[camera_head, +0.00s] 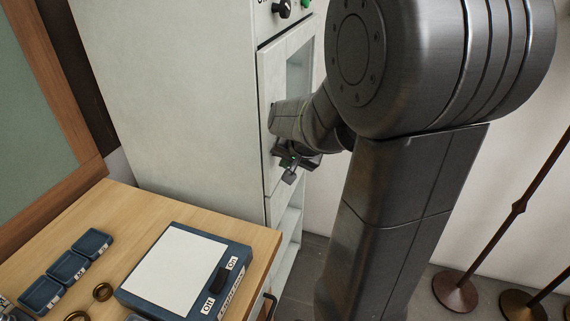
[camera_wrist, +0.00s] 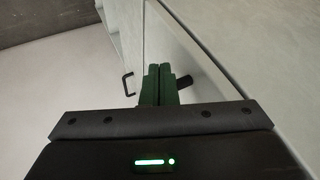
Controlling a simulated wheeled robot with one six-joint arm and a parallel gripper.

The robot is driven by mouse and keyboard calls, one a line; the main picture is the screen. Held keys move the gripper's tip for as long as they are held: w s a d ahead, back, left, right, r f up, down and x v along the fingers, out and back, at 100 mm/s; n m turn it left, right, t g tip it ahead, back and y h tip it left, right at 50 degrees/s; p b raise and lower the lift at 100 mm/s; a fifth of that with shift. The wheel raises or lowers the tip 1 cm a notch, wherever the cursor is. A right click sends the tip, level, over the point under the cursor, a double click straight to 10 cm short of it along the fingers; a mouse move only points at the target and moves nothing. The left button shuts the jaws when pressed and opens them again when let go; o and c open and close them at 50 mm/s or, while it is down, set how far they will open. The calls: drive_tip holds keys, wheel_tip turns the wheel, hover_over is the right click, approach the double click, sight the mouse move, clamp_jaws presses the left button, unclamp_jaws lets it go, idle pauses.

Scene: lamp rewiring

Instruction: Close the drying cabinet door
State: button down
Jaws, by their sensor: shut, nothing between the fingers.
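The drying cabinet (camera_head: 165,80) is a tall pale cabinet in the middle of the head view. Its pale door (camera_head: 271,85), with a glass pane (camera_head: 300,70), lies about in line with the cabinet front. My arm covers much of the door, so I cannot tell whether it is fully shut. My gripper (camera_head: 289,178) is at the lower part of the door, and its fingers are together and empty. In the wrist view the green fingers (camera_wrist: 157,84) point along a pale panel (camera_wrist: 185,50). A dark stub (camera_wrist: 184,81) shows just beside them; contact is unclear.
A wooden workbench (camera_head: 255,240) with a blue switch box (camera_head: 175,270) and small blue trays (camera_head: 67,266) stands at front left. Knobs (camera_head: 282,9) sit above the door. Lamp stands (camera_head: 455,293) are at right. A black handle (camera_wrist: 128,84) shows in the wrist view.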

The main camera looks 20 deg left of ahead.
drive_tip(key=d+v, duration=0.1)
drive_tip(key=v, duration=0.9)
drive_tip(key=shift+d+b, duration=0.25)
drive_tip(key=shift+b, duration=0.1)
drive_tip(key=shift+w+f, duration=0.1)
